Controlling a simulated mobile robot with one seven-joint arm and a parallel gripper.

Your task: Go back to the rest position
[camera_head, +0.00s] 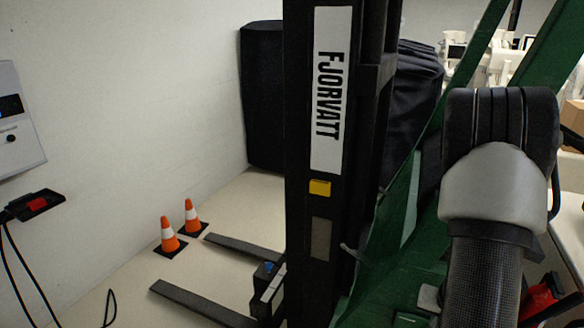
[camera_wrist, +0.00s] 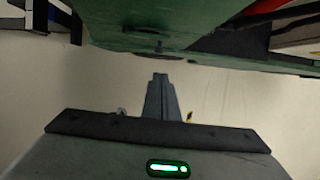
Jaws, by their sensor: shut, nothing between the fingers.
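My gripper (camera_wrist: 160,78) shows in the wrist view as a narrow dark pair of fingers, pressed together with nothing between them. It points away from the grey wrist housing with a green light at the bottom of that view. A green surface (camera_wrist: 170,25) spans the top of the wrist view, beyond the fingertips; I cannot tell the gap. In the head view my arm rises at the right, in front of green beams (camera_head: 395,240). My gripper is not visible in the head view.
A black mast labelled FJORVATT (camera_head: 328,90) with low forks (camera_head: 195,303) stands mid-view. Two orange cones (camera_head: 168,236) (camera_head: 191,214) stand near the left wall. Dark covered carts (camera_head: 264,100) are behind. A wall panel (camera_head: 18,125) is at far left. Floor between cones and mast is mostly clear.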

